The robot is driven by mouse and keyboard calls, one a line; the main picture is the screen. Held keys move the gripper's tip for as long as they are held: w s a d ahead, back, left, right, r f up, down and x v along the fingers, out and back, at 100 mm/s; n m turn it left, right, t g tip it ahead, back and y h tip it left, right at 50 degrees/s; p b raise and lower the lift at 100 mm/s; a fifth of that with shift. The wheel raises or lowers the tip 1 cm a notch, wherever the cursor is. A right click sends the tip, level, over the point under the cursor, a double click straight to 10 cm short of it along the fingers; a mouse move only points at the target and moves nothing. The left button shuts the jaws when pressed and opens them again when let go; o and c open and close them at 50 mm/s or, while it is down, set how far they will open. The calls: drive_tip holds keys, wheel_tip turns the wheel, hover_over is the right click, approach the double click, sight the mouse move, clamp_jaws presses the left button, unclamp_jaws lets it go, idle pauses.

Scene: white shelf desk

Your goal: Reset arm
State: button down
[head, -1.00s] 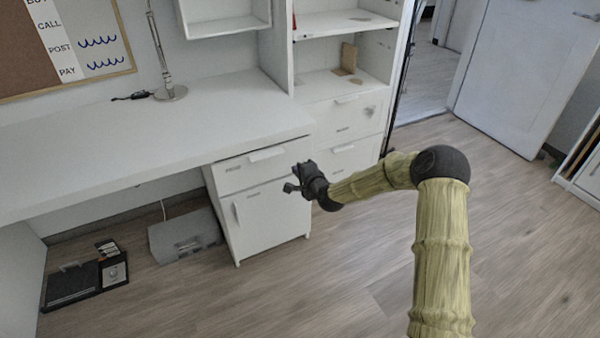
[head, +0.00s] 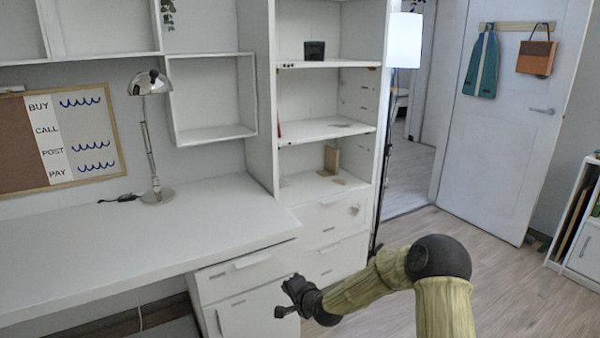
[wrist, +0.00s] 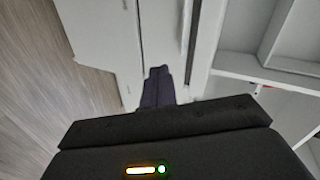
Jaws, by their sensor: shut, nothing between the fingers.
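My gripper (head: 286,298) is dark and sits at the end of my folded arm, low in the head view, in front of the white drawer cabinet (head: 250,284) under the desk. In the wrist view, the gripper's fingers (wrist: 158,84) are together with nothing between them. White furniture fronts and wood floor lie beyond them in that view. The fingertips are small in the head view, and I cannot tell there how far they are from the cabinet.
The white desk (head: 90,240) on the left holds a chrome lamp (head: 150,130). A tall white shelf unit (head: 325,110) with drawers stands behind my arm.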

drive_tip(key=s+d+r+n+g+h, duration=0.25)
drive_tip(key=s+d, duration=0.35)
drive_tip(key=s, duration=0.5)
drive_tip(key=s+d+r+n+g+h, duration=0.2)
drive_tip(key=s+d+r+n+g, duration=0.15)
drive_tip(key=s+d, duration=0.55)
drive_tip(key=s+d+r+n+g+h, duration=0.2)
drive_tip(key=s+d+n+h, duration=0.15)
drive_tip(key=s, duration=1.05)
wheel_tip(320, 180, up, 29)
drive_tip(key=w+y+p, duration=0.1)
drive_tip(key=p, duration=2.7)
drive_tip(key=shift+d+f+p, duration=0.15)
drive_tip(key=shift+d+p, duration=0.1)
drive_tip(key=shift+p, duration=0.05)
